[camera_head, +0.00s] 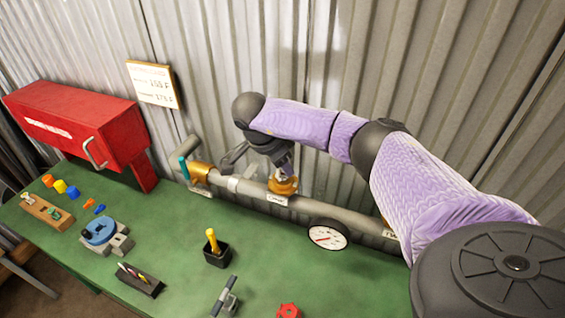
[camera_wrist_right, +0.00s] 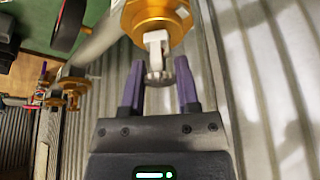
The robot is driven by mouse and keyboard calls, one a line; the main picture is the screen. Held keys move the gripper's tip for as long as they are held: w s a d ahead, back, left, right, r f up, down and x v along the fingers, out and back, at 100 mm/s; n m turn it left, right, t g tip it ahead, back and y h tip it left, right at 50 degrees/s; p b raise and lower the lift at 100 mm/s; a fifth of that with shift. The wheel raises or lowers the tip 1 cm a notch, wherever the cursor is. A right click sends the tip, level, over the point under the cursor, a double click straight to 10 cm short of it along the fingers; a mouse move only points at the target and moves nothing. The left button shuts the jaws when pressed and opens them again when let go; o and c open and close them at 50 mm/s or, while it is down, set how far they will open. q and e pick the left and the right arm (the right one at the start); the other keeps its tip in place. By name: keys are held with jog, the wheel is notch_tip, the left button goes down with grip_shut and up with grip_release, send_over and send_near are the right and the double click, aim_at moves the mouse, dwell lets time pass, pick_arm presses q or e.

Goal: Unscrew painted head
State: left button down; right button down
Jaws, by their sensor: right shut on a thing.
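A pale, whitish head with a toothed disc (camera_wrist_right: 156,62) stands out of a brass fitting (camera_wrist_right: 155,14); I take it for the painted head. The brass fitting also shows in the head view (camera_head: 283,186), upright on the grey pipe (camera_head: 335,212) along the wall. My right gripper (camera_head: 284,166) reaches down to it from above. In the right wrist view its purple fingers (camera_wrist_right: 158,75) are shut on the head, one on each side of the disc. In the head view the gripper mostly hides the head. My left gripper is not in view.
A pressure gauge (camera_head: 327,235) sits just right of the fitting. A teal-handled valve (camera_head: 184,167) is at the pipe's left end. On the green table (camera_head: 185,295) stand a black holder (camera_head: 217,256) with a yellow-handled tool, a blue vise (camera_head: 98,231) and a red handwheel (camera_head: 288,310).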

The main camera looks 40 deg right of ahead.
jog(key=shift+s+r+n+t+p, duration=0.1)
jog(key=shift+r+n+t+p, duration=0.1)
jog(key=shift+n+t+p, duration=0.45)
jog(key=n, duration=0.3)
jog(key=shift+t, duration=0.35)
jog(key=shift+f+n, duration=0.15)
jog(key=shift+n, duration=0.6)
jog(key=shift+t, duration=0.3)
jog(key=c, duration=1.1)
grip_release()
jog(key=shift+y, duration=0.3)
grip_shut()
